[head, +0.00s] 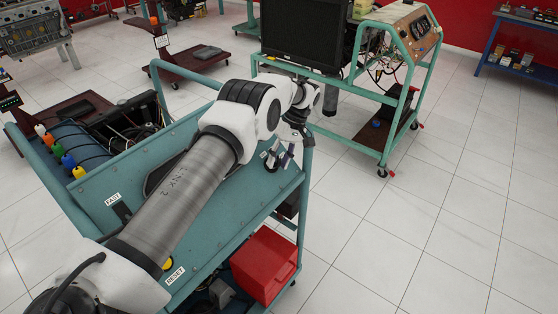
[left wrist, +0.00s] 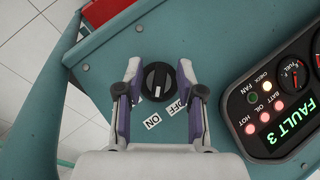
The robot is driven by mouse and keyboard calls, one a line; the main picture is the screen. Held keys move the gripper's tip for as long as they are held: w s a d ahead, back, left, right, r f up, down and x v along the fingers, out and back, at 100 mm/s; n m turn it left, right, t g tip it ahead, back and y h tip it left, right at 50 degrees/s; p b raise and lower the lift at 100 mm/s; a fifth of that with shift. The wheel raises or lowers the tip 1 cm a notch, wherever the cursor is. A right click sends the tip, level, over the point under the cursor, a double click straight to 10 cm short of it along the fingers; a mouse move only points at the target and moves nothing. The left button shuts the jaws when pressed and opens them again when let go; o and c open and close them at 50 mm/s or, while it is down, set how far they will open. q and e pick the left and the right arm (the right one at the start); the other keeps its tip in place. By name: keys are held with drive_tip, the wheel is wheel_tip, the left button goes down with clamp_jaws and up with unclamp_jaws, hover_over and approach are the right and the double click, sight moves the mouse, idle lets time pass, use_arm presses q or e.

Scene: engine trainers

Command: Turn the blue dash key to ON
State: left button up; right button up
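The dash key shows in the left wrist view as a round black knob (left wrist: 158,80) on the teal panel, not blue. A white mark on it points towards the bottom of the picture. The ON label (left wrist: 153,121) and the OFF label (left wrist: 177,107) lie below it, the mark being roughly in line with ON. My left gripper (left wrist: 159,70) is open, its fingers on either side of the knob; I cannot tell whether they touch it. In the head view my left gripper (head: 281,157) is at the panel's right end, with the knob hard to make out. My right gripper is not in view.
A gauge cluster (left wrist: 283,98) beside the knob reads FAULT 3 with lit lamps. The teal cart (head: 120,185) lies under my left arm, with a red box (head: 265,264) on its lower shelf. Another teal stand (head: 430,75) is behind. The floor to the right is clear.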

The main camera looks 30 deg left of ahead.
sight(279, 159)
use_arm(q)
wheel_tip(279, 159, up, 10)
drive_tip(key=shift+f, duration=0.1)
drive_tip(key=y+p, duration=0.1)
drive_tip(key=f+n+t+y+p, duration=0.1)
drive_tip(key=y+p, duration=0.1)
drive_tip(key=d+y+p, duration=0.1)
drive_tip(key=y, duration=0.1)
drive_tip(key=shift+s+f+n+p, duration=0.2)
drive_tip(key=shift+f+n+p, duration=0.1)
drive_tip(key=shift+f+p, duration=0.05)
drive_tip(key=d+f+t+y+p, duration=0.3)
drive_tip(key=d+t, duration=0.1)
drive_tip(key=t, duration=0.1)
drive_tip(key=shift+m, duration=0.4)
drive_tip(key=p+x, duration=0.2)
drive_tip(key=x, duration=0.5)
drive_tip(key=shift+s+d+f+p, duration=0.1)
drive_tip(key=shift+f+p, duration=0.15)
drive_tip(key=shift+p, duration=0.1)
drive_tip(key=shift+a+f, duration=0.2)
drive_tip(key=shift+f, duration=0.05)
clamp_jaws()
